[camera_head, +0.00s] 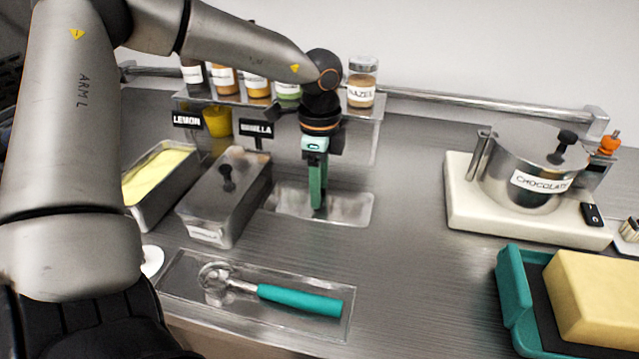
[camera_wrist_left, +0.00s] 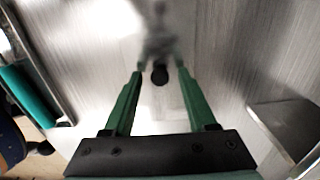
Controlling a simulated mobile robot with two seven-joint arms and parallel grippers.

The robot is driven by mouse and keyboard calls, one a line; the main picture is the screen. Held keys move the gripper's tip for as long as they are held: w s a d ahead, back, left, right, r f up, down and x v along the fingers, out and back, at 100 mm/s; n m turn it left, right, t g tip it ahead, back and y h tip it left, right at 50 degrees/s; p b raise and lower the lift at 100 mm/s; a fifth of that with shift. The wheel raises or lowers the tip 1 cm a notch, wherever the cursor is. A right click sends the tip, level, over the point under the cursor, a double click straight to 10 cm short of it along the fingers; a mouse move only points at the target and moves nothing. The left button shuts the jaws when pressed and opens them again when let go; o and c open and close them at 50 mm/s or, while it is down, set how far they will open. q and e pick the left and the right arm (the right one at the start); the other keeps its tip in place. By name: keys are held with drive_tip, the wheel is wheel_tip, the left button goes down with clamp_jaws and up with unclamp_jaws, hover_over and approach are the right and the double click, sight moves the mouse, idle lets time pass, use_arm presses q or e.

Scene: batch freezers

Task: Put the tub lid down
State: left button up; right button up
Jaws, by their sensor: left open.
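A flat metal tub lid (camera_head: 350,209) with rounded corners appears to lie on the counter, right of the closed vanilla tub (camera_head: 212,212). Its black knob (camera_wrist_left: 160,74) shows in the left wrist view; in the head view the gripper hides it. My left gripper (camera_head: 317,205) points down over the lid. In the left wrist view its green fingers (camera_wrist_left: 160,78) are apart, one on each side of the knob. The lemon tub (camera_head: 146,203) at the left is uncovered and shows yellow contents. My right gripper is not in view.
A tray (camera_head: 345,332) with a teal-handled scoop (camera_head: 300,299) lies in front. A shelf (camera_head: 370,108) with jars stands behind. The chocolate pot (camera_head: 515,190) on its white base and a yellow block (camera_head: 598,300) are at the right. Counter between lid and pot is clear.

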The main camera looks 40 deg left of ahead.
use_arm(q)
drive_tip(key=shift+r, duration=0.1)
wheel_tip(320, 180, up, 12)
drive_tip(key=p, duration=0.1)
idle(0.4)
idle(0.5)
